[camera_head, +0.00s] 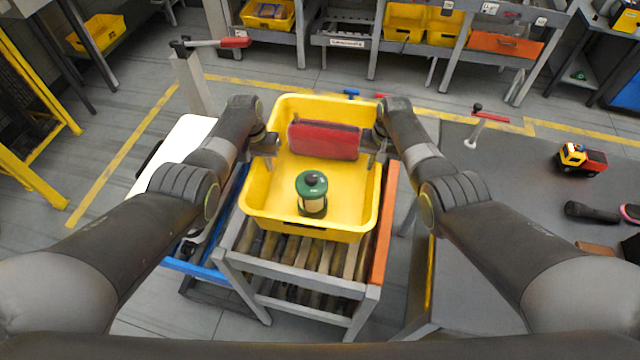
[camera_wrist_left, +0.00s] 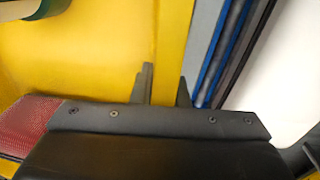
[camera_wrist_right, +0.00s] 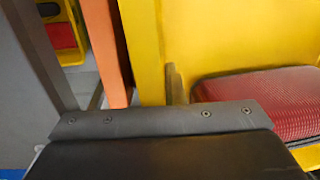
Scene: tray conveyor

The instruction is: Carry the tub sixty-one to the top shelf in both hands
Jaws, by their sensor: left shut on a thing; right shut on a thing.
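A yellow tub (camera_head: 262,205) sits on or just above a grey roller stand in the middle of the head view. In it are a red pouch (camera_head: 325,141) at the far end and a green lantern (camera_head: 311,195) near the front. My left gripper (camera_head: 272,146) is shut on the tub's left wall, and the wall shows between its fingers in the left wrist view (camera_wrist_left: 168,85). My right gripper (camera_head: 375,148) is shut on the right wall, which also shows in the right wrist view (camera_wrist_right: 150,50). No number is readable on the tub.
The roller stand (camera_head: 290,290) has an orange rail (camera_head: 385,235) on its right. Racks with yellow bins (camera_head: 403,22) stand at the back. A dark table with a toy truck (camera_head: 581,158) and a flashlight (camera_head: 590,212) is at right. A red-handled lever (camera_head: 235,43) stands behind left.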

